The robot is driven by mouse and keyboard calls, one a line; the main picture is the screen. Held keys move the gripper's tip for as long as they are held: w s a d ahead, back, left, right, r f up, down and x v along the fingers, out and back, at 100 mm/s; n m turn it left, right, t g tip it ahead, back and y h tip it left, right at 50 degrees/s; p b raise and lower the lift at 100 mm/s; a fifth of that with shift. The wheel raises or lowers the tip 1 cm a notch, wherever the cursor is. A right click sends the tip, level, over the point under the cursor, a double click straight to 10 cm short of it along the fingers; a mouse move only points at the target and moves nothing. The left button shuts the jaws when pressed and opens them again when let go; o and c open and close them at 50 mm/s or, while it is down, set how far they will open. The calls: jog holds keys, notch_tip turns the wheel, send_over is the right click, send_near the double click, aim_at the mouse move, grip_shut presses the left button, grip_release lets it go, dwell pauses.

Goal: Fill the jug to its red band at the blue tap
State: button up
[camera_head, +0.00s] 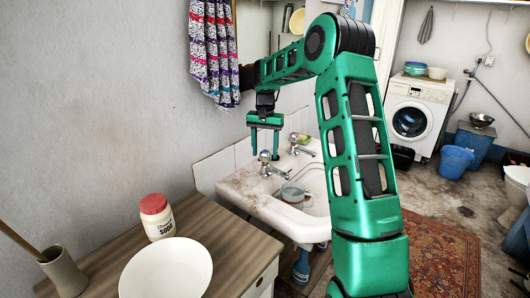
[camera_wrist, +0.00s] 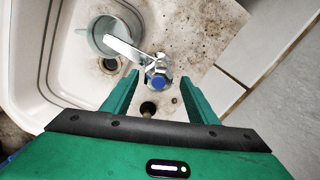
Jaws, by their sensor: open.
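The jug (camera_head: 293,196) stands in the white basin (camera_head: 311,229), with its handle showing. In the wrist view the jug (camera_wrist: 97,45) looks clear grey-blue and sits beneath the end of the tap's spout, near the drain. I cannot clearly make out its red band or water level. The blue tap (camera_wrist: 157,80) has a chrome body and a blue-topped knob; it also shows in the head view (camera_head: 266,166). My gripper (camera_head: 265,154) is open and points down above this tap, with a finger on each side of the knob in the wrist view (camera_wrist: 160,88). No water stream is clearly visible.
A second tap (camera_head: 298,141) stands to the right, with a yellow-green item (camera_head: 303,137) behind it. A wooden counter (camera_head: 212,222) at left holds a white bowl (camera_head: 166,270) and a red-lidded jar (camera_head: 157,217). Tiled wall borders the basin.

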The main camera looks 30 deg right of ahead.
jog(key=shift+f, duration=0.2)
jog(key=c, duration=1.1)
jog(key=shift+o, duration=0.2)
jog(key=shift+w+a+r+n, duration=0.1)
jog(key=shift+n, duration=1.6)
jog(key=o, duration=1.1)
jog(key=shift+c, duration=0.2)
